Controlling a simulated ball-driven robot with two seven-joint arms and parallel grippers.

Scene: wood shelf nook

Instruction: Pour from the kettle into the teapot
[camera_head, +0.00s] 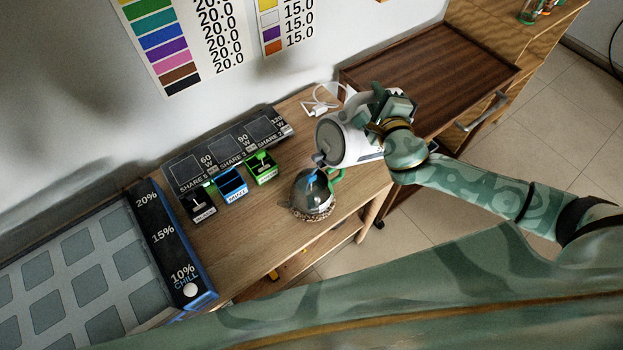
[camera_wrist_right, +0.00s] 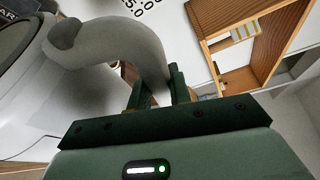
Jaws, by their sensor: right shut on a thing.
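The white kettle (camera_head: 362,150) is tilted, its grey lid side facing left and its spout (camera_head: 319,158) low above the teapot. The teapot (camera_head: 306,197) is clear glass with a green handle and stands on a woven round mat (camera_head: 312,216) on the wooden counter. Something pale blue shows at the teapot's top; I cannot tell whether it is water. My right gripper (camera_head: 376,116) is shut on the kettle's handle. In the right wrist view, its fingers (camera_wrist_right: 155,92) close around the curved grey handle (camera_wrist_right: 115,42), with the kettle body (camera_wrist_right: 22,85) at left. My left gripper is out of view.
Small labelled boxes (camera_head: 231,185) stand left of the teapot, before a dark sign (camera_head: 228,150). A panel with percentages (camera_head: 172,240) lies further left. A dark brown wooden tray-like surface (camera_head: 435,75) is at the right. The counter's front edge is near the teapot.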

